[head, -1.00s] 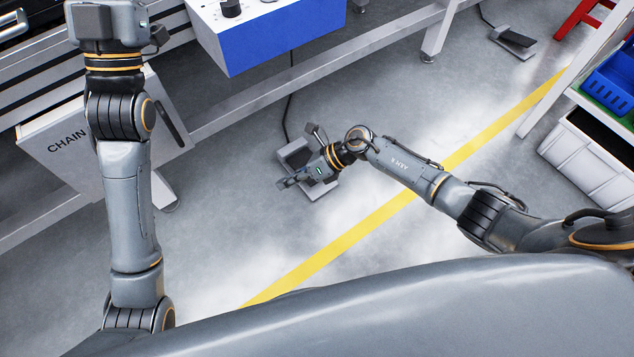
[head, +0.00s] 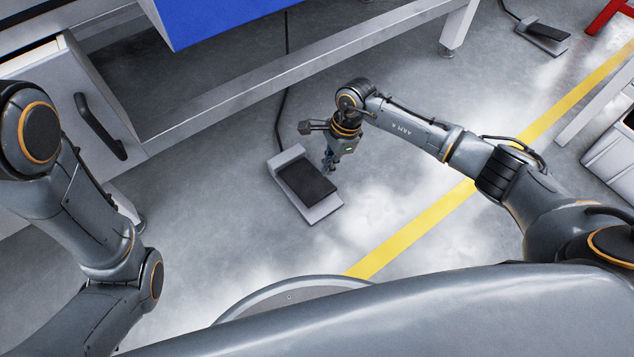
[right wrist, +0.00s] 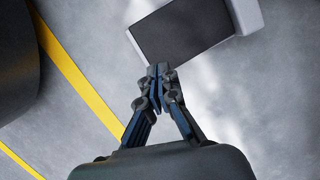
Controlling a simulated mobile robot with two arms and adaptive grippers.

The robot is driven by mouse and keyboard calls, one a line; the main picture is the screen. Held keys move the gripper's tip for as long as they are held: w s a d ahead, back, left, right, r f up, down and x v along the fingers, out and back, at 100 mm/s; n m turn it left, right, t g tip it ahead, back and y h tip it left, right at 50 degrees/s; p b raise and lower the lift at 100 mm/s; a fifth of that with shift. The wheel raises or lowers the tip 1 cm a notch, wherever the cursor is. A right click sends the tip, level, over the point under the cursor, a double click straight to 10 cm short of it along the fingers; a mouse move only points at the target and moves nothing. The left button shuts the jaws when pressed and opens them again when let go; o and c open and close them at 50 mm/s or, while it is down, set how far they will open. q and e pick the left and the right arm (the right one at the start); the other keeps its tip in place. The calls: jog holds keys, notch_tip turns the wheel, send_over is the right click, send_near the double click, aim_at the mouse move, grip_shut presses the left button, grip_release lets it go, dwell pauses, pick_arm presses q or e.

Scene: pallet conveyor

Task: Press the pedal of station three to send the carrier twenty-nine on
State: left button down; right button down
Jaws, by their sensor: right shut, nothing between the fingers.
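A foot pedal (head: 306,184) with a dark plate in a light grey frame lies on the floor below the bench, with a cable running up behind it. It also shows at the top of the right wrist view (right wrist: 185,30). No station number or carrier can be read in these views. My right gripper (head: 328,168) points down just beside the pedal's upper right edge, shut and empty. In the right wrist view its closed fingertips (right wrist: 159,70) appear at the edge of the dark plate; I cannot tell whether they touch it. My left gripper is out of view.
A second pedal (head: 541,36) lies on the floor at the upper right. A grey bench rail (head: 300,75) runs above the near pedal, with a blue-fronted box (head: 215,18) over it. A yellow floor line (head: 420,227) crosses at right. Floor around the pedal is clear.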

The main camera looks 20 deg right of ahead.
aim_at(318, 190)
jog(key=shift+s+r, duration=0.1)
jog(key=shift+a+f+b, duration=0.15)
jog(key=shift+f+b, duration=0.25)
jog(key=shift+f, duration=0.15)
jog(key=b+x, duration=0.4)
jog(key=x, duration=0.1)
jog(key=shift+a+f+b, duration=0.15)
jog(key=shift+f+b, duration=0.15)
jog(key=shift+f, duration=0.2)
